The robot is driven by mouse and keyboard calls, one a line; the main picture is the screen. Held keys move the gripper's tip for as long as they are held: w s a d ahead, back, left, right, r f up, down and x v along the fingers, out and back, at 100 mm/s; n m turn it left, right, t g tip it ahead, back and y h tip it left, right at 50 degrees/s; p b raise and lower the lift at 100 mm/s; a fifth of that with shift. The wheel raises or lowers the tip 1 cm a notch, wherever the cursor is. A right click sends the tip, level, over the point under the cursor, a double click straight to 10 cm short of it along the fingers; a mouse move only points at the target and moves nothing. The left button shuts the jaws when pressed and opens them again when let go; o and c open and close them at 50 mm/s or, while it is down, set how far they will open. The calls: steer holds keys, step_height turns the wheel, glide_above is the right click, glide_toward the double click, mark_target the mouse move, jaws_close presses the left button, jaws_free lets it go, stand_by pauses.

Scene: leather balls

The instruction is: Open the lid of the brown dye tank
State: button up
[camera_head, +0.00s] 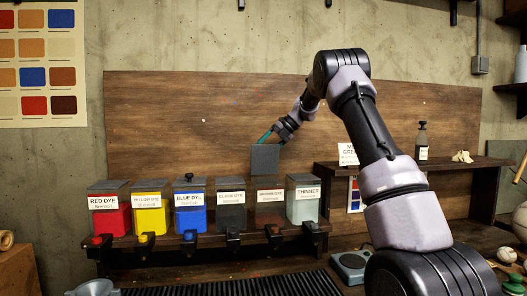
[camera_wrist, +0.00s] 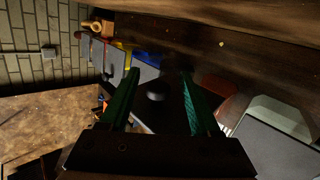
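The brown dye tank (camera_head: 269,212) stands in the row on the rack in the head view, between the black and thinner tanks. A dark square lid (camera_head: 265,159) stands raised, roughly upright, above it. My gripper (camera_head: 264,138) is at the upper edge of this lid, with a teal finger showing; the lid may hide the rest. In the wrist view my gripper (camera_wrist: 159,72) has its two green fingers apart. A dark rounded knob (camera_wrist: 155,97) shows between them; I cannot tell whether a finger touches anything. A reddish-brown shape beside the right finger is dim.
Red (camera_head: 110,214), yellow (camera_head: 150,213), blue (camera_head: 190,212) and black (camera_head: 231,212) dye tanks stand to the left, with lids down. The thinner tank (camera_head: 303,204) is close on the right. A wooden back panel (camera_head: 200,110) rises behind the row. A shelf (camera_head: 430,168) stands at the right.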

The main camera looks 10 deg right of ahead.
steer(key=v, duration=1)
steer(key=shift+d+r, duration=0.25)
steer(key=shift+d, duration=0.1)
